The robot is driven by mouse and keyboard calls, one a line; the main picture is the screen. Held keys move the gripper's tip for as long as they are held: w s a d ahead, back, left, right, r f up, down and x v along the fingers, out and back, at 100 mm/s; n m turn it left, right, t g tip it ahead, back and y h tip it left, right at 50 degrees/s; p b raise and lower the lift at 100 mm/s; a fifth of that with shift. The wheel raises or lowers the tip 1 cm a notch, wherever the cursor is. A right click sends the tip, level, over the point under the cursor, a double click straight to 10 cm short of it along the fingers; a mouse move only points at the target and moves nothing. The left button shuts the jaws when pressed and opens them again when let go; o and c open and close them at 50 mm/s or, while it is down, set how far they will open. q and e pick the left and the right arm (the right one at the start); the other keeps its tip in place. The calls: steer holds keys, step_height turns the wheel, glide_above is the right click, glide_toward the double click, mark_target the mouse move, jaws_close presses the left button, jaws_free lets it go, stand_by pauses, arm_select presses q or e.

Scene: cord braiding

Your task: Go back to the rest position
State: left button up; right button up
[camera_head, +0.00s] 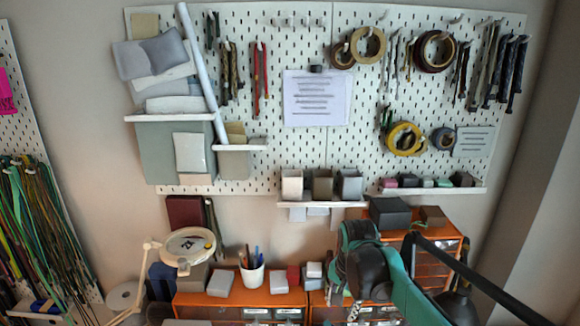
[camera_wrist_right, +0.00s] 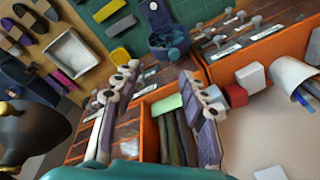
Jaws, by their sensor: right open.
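My right gripper (camera_head: 352,280) is at the lower right of the head view, at the end of a teal and black arm, in front of the orange drawer units. In the right wrist view the right gripper (camera_wrist_right: 158,85) has its two fingers spread apart, with nothing held between them. Behind the gap are a light green block (camera_wrist_right: 167,104) and a blue round item (camera_wrist_right: 169,40). My left gripper is not in view. Cords in several colours (camera_head: 38,225) hang on a board at the far left.
Orange drawer units (camera_head: 232,299) stand along the wall, with a white pen cup (camera_head: 252,276) and small boxes on top. A magnifier lamp (camera_head: 188,246) stands at the left. The pegboard (camera_head: 270,165) behind carries tape rolls (camera_head: 404,138), tools and a shelf of bins (camera_head: 322,184).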

steer(key=s+d+f+n+t+b, duration=0.2)
steer(key=s+f+n, duration=0.2)
steer(key=s, duration=0.5)
steer(key=s+d+f+n+t+b, duration=0.2)
steer(key=s+f+n+t+b, duration=0.1)
steer(key=s, duration=0.6)
steer(key=shift+s+f+n+t, duration=0.35)
steer(key=shift+f+n, duration=0.25)
steer(key=shift+f, duration=0.35)
steer(key=shift+d, duration=0.1)
